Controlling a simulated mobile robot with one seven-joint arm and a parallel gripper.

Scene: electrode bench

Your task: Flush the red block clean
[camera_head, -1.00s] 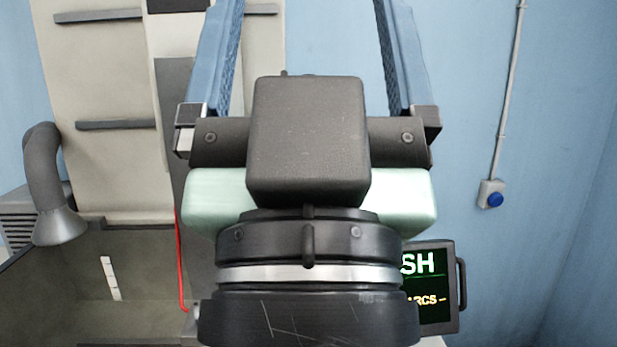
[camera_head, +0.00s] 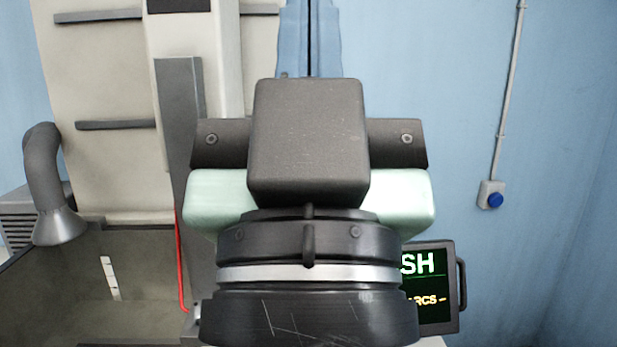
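My gripper (camera_head: 310,30) points up the picture, at top centre. Its two blue fingers stand side by side with only a thin dark gap between them, and nothing shows held in it. The tips run out at the top edge. I see no red block in this view.
A beige machine (camera_head: 110,170) with a grey upright (camera_head: 180,100) and a red line (camera_head: 180,265) stands at left. A blue button (camera_head: 494,200) is on the right wall.

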